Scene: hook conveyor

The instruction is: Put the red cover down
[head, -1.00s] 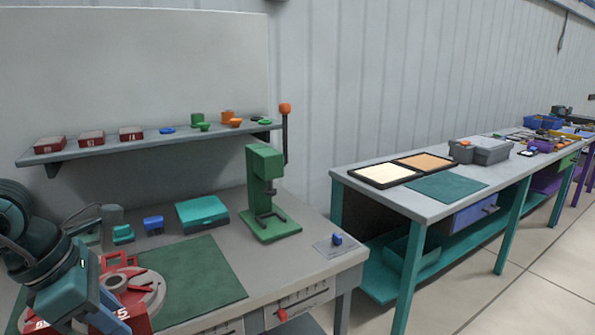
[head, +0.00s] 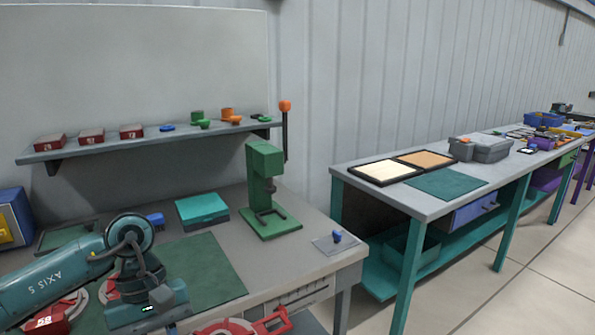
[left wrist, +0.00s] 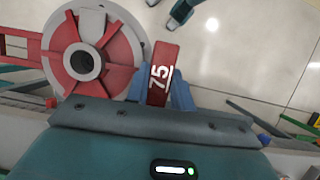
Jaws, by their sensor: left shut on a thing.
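The red cover is a red and white ring with a dark centre hole, a red loop handle and a red tab marked 75. It shows at the bottom of the head view (head: 227,327) and at upper left in the left wrist view (left wrist: 110,38). My left gripper (left wrist: 162,88) is shut on its tab with blue fingers. The cover hangs in front of the bench edge, with floor behind it in the left wrist view. In the head view my left wrist hides the fingers. My right gripper is not in view.
A second red and white piece (head: 60,316) with a tag lies at the lower left of the bench. A green mat (head: 205,262), a teal box (head: 202,209) and a green press (head: 266,195) stand on the bench. A shelf (head: 155,138) above holds small parts.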

